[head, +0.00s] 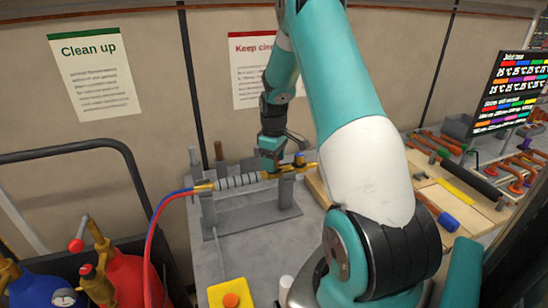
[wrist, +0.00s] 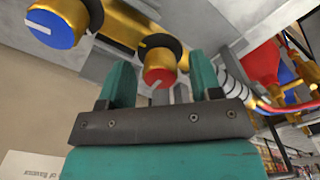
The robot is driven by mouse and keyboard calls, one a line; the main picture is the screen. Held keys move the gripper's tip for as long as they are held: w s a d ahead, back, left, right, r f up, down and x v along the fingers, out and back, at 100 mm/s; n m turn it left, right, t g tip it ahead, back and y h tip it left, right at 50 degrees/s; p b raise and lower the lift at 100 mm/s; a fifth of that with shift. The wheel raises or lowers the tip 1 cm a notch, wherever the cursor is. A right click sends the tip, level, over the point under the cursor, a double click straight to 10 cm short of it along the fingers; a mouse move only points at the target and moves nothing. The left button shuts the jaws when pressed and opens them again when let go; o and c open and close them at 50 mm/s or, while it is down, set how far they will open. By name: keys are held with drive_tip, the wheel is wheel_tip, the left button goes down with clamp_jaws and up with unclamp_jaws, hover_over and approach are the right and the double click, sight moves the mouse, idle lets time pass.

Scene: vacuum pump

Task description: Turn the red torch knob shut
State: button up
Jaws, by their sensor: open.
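In the wrist view the red torch knob (wrist: 159,72) has a dark ring behind it and a pointer line on its face. It sits on the brass torch body (wrist: 125,28). My gripper (wrist: 161,82) is open, with one teal finger on each side of the red knob; contact cannot be told. The blue knob (wrist: 56,24) is on the same body, up and left, outside the fingers. In the head view my gripper (head: 269,168) is at the torch on its grey stand (head: 285,192). The blue knob (head: 299,157) shows there; the red knob is hidden by the gripper.
Red and blue hoses (head: 155,222) run left from the torch to the gas cylinders (head: 122,275). A yellow box with an orange button (head: 231,297) is at the bench front. Copper pipes and tools lie on the right. The wall is close behind the torch.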

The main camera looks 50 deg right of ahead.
drive_tip(key=shift+f, duration=0.2)
drive_tip(key=c, duration=0.9)
drive_tip(key=shift+c, duration=0.2)
